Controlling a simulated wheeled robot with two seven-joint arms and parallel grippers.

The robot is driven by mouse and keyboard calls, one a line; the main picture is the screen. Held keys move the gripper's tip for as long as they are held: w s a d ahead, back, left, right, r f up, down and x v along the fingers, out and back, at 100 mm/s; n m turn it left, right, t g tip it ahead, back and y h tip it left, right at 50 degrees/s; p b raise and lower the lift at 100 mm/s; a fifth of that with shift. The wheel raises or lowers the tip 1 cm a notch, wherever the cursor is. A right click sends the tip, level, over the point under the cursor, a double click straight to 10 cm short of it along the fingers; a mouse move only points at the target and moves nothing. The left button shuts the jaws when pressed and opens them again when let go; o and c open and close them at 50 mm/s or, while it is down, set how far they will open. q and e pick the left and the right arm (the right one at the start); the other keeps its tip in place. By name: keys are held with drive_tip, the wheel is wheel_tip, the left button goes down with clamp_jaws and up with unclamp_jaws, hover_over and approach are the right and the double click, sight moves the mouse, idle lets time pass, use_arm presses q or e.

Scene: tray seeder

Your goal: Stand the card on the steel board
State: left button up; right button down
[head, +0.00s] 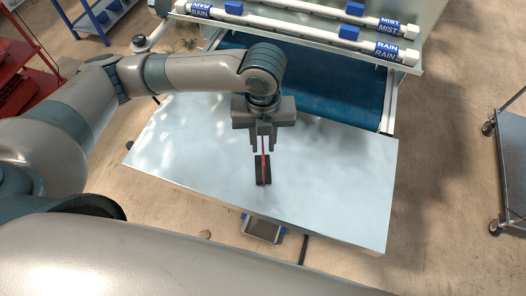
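The steel board (330,180) is a wide, shiny silver sheet lying flat across the middle of the head view. A thin red card (264,158) shows almost edge-on above it, upright, with a dark block-like base (262,172) at its lower end. The base appears to rest on the board, though exact contact is hard to tell. My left gripper (264,147) points down over the card. Its two fingers stand apart on either side of the card's upper part, with gaps showing. My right gripper is out of view.
Behind the board is a blue belt (310,82) under white pipes labelled RAIN (388,50) and MIST. A small device (263,229) sits below the board's front edge. A wheeled cart (515,150) stands right, and a red rack (35,70) left. Most of the board is bare.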

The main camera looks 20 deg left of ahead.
use_arm(q)
drive_tip(key=shift+r, duration=1.7)
